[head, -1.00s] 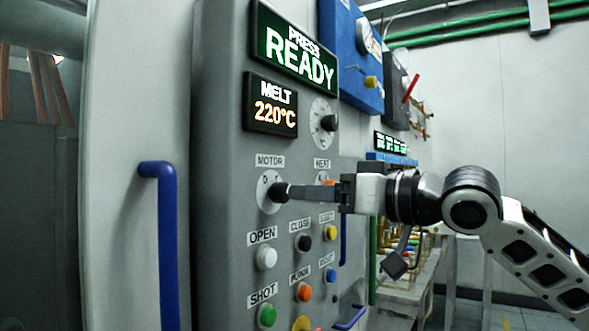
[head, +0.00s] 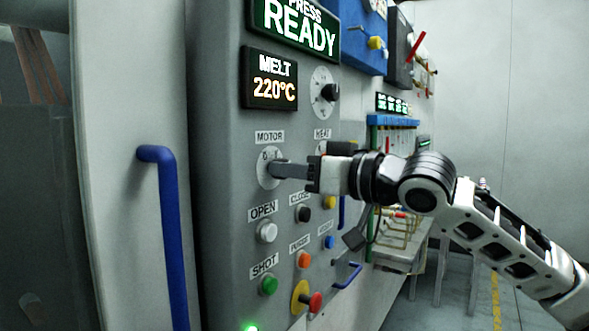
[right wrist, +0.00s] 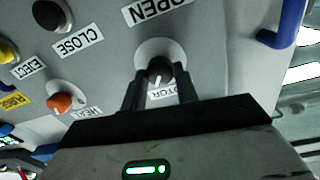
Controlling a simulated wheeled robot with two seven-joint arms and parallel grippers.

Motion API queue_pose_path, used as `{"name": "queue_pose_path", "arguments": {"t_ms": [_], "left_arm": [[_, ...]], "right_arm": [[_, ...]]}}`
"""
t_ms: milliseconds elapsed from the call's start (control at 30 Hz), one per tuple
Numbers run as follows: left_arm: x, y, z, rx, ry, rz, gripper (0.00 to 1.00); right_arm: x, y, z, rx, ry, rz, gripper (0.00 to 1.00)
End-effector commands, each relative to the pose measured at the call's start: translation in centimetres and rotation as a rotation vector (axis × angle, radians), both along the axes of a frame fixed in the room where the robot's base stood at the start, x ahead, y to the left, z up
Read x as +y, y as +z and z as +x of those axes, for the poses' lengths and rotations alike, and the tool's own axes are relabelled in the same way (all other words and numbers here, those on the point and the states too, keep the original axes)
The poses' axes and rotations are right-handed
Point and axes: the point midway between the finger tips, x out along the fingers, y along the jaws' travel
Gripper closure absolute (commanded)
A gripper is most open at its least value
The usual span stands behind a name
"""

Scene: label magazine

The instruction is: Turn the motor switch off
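The motor switch is a dark knob on a round pale dial (head: 267,180) under the MOTOR label of the grey panel. In the head view my right gripper (head: 275,169) comes in level from the right, and its fingertips cover the knob. In the right wrist view the knob (right wrist: 159,70) sits between the two fingertips of my right gripper (right wrist: 159,82). The fingers stand apart, one on each side of it. Light panel shows between them, and contact is not clear. A short white mark shows on the knob. My left gripper is not in view.
The HEAT knob (right wrist: 61,103) is close beside the motor switch. The OPEN button (head: 267,232), CLOSE button (head: 303,214) and SHOT button (head: 268,284) are below. A red-tipped knob (head: 315,302) sticks out lower down. A blue handle (head: 168,235) stands at the left.

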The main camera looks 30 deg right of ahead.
Motion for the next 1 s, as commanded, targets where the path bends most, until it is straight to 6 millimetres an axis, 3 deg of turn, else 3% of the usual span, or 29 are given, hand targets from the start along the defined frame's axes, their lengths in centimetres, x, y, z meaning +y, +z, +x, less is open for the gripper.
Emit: {"name": "queue_pose_path", "arguments": {"t_ms": [467,1000], "left_arm": [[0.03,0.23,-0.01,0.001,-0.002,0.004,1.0],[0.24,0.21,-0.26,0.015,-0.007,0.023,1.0]], "right_arm": [[-0.02,0.04,-0.01,-0.045,-0.001,-0.111,0.93],[0.01,0.03,-0.04,-0.23,-0.002,-0.562,0.93]]}}
